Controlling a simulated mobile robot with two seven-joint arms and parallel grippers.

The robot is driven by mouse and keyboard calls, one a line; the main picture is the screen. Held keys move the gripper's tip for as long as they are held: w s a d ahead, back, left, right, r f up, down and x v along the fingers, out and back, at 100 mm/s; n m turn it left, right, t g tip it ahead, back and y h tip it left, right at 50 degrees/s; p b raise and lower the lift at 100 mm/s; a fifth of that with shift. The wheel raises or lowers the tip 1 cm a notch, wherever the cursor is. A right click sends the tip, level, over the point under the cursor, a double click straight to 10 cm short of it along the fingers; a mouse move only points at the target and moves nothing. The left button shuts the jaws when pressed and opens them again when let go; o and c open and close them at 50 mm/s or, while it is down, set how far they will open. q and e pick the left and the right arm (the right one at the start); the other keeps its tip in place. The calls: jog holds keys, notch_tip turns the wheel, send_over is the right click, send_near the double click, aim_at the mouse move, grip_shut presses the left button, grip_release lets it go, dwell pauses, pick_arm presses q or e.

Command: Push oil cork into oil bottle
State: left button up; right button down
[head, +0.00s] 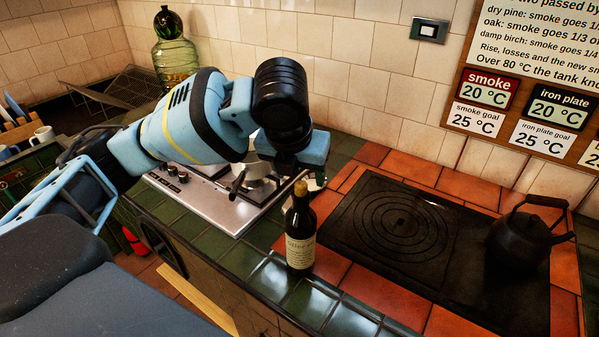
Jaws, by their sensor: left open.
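The dark oil bottle (300,234) with a cream label stands upright on the tiled counter, near its front edge. The light brown oil cork (300,187) sits at the mouth of the bottle, its top standing clear above the neck. How deep it sits I cannot tell. My left gripper (304,177) is open, pointing down just above and behind the cork. Its fingers are partly hidden, and I cannot tell whether it touches the cork. My right gripper is not in view.
A black iron plate (382,222) with rings lies right of the bottle, with a dark kettle (520,240) on it. A steel hob (213,205) with a pot is behind left. A green glass jar (176,58) stands at the back. Green tiles left of the bottle are clear.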

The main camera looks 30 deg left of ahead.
pick_arm(q)
jog(key=shift+s+r, duration=0.2)
jog(key=shift+r, duration=0.35)
jog(key=v, duration=0.7)
jog(key=shift+s+r, duration=0.2)
jog(key=shift+r, duration=0.1)
jog(key=shift+d+f, duration=0.1)
dwell(1.1)
